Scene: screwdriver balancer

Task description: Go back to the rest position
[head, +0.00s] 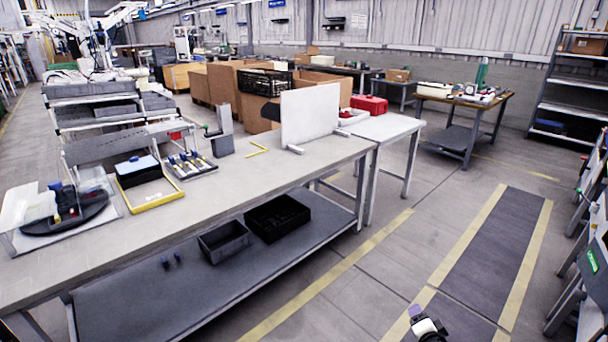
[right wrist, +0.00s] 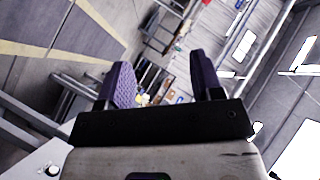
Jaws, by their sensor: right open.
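My right gripper (head: 424,322) shows at the bottom of the head view, right of centre, over the floor and well clear of the workbench. In the right wrist view its two purple-padded fingers (right wrist: 158,84) are spread apart with nothing between them. My left gripper is in neither view. The long grey workbench (head: 230,197) runs along the left and middle of the head view.
On the bench are a tray of screwdriver-like tools (head: 190,164), a black box with a blue lid (head: 138,170), a round black fixture (head: 66,212) and a white panel (head: 310,115). Black bins (head: 277,217) sit on its lower shelf. Striped floor (head: 480,255) at right is open.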

